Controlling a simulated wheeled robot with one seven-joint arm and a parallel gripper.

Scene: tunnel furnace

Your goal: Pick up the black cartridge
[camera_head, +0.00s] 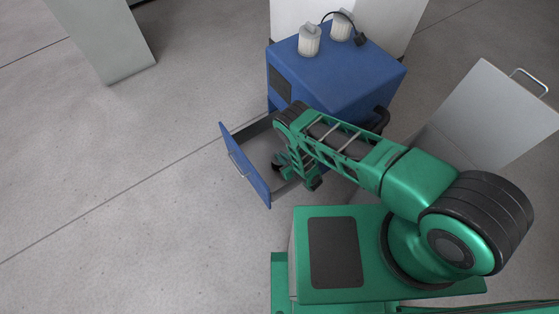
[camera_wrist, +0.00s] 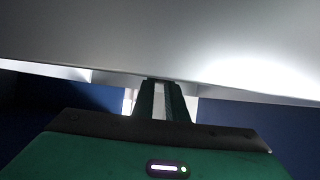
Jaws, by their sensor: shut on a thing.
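My gripper (camera_head: 281,166) reaches down into the open drawer (camera_head: 234,174) of the blue machine. In the wrist view its two green fingers (camera_wrist: 161,90) are close together, with a narrow pale strip between them. A small dark piece (camera_head: 276,159) shows at the gripper's end in the head view, and it appears to be the black cartridge held in the jaws. Most of it is hidden by the gripper, and its outline is not clear. In the wrist view a large light grey surface fills the upper part, and the fingertips end at its lower edge.
The blue machine (camera_head: 340,80) stands behind the drawer, with two white cylinders (camera_head: 309,40) and a dark cable on top. A grey panel with a handle (camera_head: 490,112) is at the right. A grey block (camera_head: 105,45) stands at upper left. The floor at left is clear.

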